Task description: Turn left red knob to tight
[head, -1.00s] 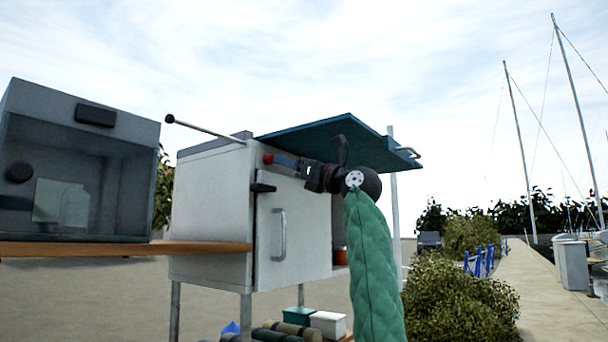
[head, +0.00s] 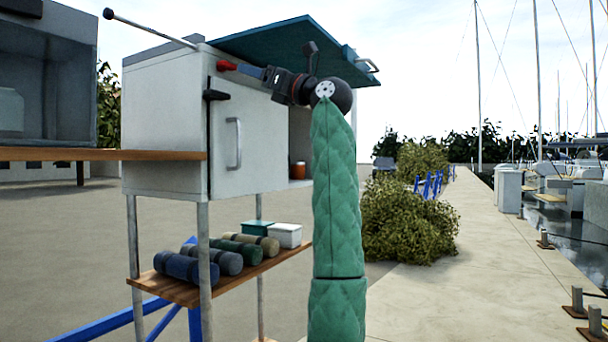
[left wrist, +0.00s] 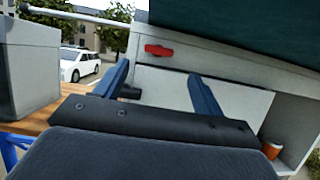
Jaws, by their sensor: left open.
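One red knob (head: 226,66) shows on the upper front of the white cabinet (head: 165,125), near its top edge. It also shows in the left wrist view (left wrist: 158,50), lying roughly level, beyond my fingers. My left gripper (head: 250,71) points left toward the knob, its blue fingers close to it in the head view. In the left wrist view the two blue fingers (left wrist: 160,72) stand wide apart with nothing between them, and the knob appears past the gap. I cannot tell whether a finger touches the knob. My right gripper is not in view.
A teal lid (head: 290,40) overhangs just above my left gripper. A black latch (head: 215,95) and a door handle (head: 234,143) stick out of the cabinet front. A pale rod (head: 160,30) rises at the left. A wooden shelf (head: 185,291) below holds rolls and boxes.

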